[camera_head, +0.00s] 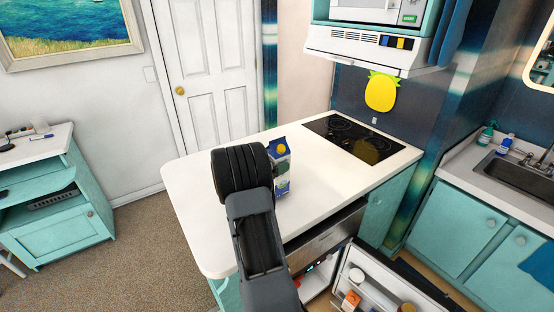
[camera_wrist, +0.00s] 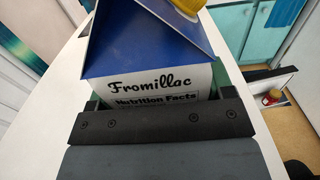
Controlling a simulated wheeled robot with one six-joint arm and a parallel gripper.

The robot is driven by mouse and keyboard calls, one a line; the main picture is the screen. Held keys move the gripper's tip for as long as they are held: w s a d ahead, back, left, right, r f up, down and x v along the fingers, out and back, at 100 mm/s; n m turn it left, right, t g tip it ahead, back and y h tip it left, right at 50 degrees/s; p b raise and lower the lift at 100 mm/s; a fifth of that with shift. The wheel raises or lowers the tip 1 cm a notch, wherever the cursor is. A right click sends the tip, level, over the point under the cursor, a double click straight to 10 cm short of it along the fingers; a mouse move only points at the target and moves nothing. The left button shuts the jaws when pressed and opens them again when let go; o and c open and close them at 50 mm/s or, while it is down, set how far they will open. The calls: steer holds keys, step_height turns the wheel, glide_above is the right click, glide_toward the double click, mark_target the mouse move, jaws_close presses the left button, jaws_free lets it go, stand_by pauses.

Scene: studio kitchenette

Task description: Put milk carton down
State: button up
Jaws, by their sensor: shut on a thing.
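The milk carton (camera_head: 281,165) is white with a blue gabled top and a yellow cap. It is upright at the white countertop (camera_head: 202,200), partly hidden behind my arm in the head view. In the wrist view the carton (camera_wrist: 150,60) fills the middle, with its "Fromillac" label facing me. My gripper (camera_wrist: 153,100) is shut on the carton, its fingers at the two sides. I cannot tell whether the carton's base touches the countertop.
A black cooktop (camera_head: 352,137) is set in the counter's far right part. The counter's left part is clear. Below, an open fridge door (camera_head: 370,287) holds several items. A sink (camera_head: 522,172) is at the right. A teal cabinet (camera_head: 62,215) stands at the left.

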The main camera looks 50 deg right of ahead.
steer(key=shift+f, duration=1.2)
steer(key=o, duration=1.2)
steer(key=shift+f, duration=0.2)
steer(key=o, duration=0.5)
steer(key=shift+r, duration=0.1)
